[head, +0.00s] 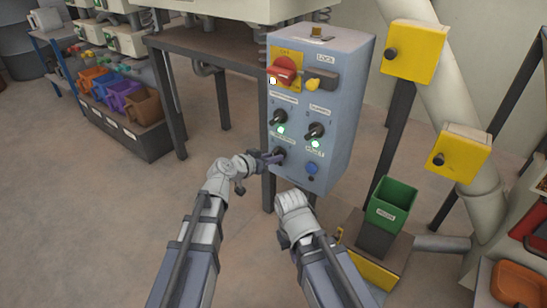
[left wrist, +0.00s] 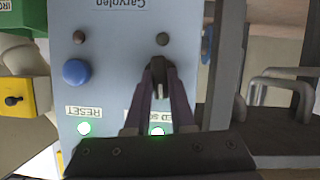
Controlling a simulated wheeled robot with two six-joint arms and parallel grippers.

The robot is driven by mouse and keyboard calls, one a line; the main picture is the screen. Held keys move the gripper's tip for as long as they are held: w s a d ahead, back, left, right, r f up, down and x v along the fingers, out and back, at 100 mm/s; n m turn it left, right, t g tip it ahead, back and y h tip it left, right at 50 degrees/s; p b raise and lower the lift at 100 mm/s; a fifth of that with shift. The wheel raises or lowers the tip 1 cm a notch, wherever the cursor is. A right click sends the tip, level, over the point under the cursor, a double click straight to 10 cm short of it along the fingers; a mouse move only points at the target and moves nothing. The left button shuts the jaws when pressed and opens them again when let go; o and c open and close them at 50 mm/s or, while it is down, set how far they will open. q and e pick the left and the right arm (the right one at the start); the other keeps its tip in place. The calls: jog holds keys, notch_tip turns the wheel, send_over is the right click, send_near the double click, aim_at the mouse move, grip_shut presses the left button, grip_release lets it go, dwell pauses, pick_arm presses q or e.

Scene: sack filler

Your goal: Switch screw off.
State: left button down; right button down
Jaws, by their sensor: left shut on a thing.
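The blue-grey control box (head: 340,100) stands at the centre of the head view. My left gripper (head: 279,157) is at its lower left switch. In the left wrist view, which shows the panel upside down, my gripper's two fingers (left wrist: 160,85) are closed on a black switch knob (left wrist: 159,65). A label partly hidden by the fingers reads "...ED SC..." (left wrist: 158,116). The small lamp (left wrist: 162,39) on the knob's other side looks dark. My right arm ends in front of the box's lower edge; its gripper fingers are hidden.
The box also has a red rotary switch (head: 283,70), two black switches with lit green lamps, and a blue button (head: 310,169) close to my left gripper. A green bin (head: 392,205) stands at lower right.

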pick_arm(q)
jog(key=shift+a+f+n+g+h+b, duration=0.1)
jog(key=shift+n+g+h+b, duration=0.3)
jog(key=shift+n+h, duration=0.5)
jog(key=shift+a+f+n+g+h+b, duration=0.1)
jog(key=shift+n+g+h+b, duration=0.3)
jog(key=shift+n, duration=0.8)
jog(key=shift+r, duration=0.1)
jog(key=c, duration=0.8)
grip_release()
jog(key=shift+w, duration=0.1)
jog(key=shift+o, duration=0.2)
jog(key=p+v, duration=0.2)
jog(key=v, duration=0.5)
jog(key=shift+s+a, duration=0.25)
jog(key=shift+a, duration=0.05)
